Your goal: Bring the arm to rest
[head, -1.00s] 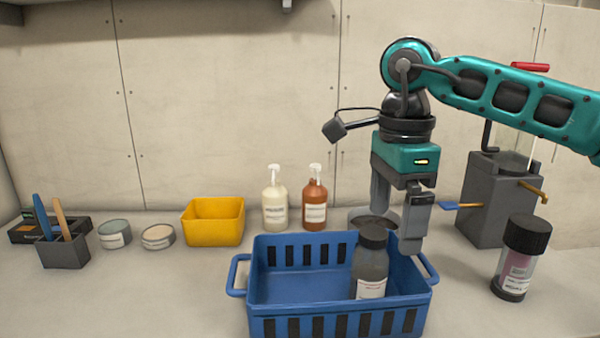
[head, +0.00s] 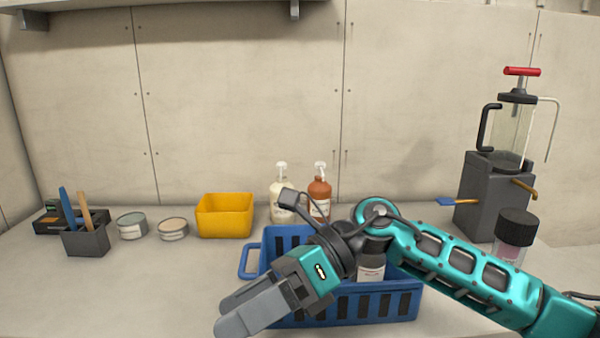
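My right arm comes in from the right and reaches across the blue crate. My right gripper (head: 226,315) points down and to the left, in front of the crate's left part and near the bottom of the view. Its two grey fingers overlap from this side, so the gap between them cannot be judged. I see nothing held in it. The blue crate (head: 250,262) stands on the counter, partly hidden by the arm. A grey bottle (head: 371,268) with a white label is in the crate, its top hidden behind the arm. My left gripper is not in view.
A yellow bin (head: 224,216), two tins (head: 131,226) (head: 173,230) and a dark tool holder (head: 87,240) stand to the left. Two pump bottles (head: 280,190) (head: 320,196) are behind the crate. A grey device (head: 485,200) and a dark-capped jar (head: 514,240) stand right. The front-left counter is clear.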

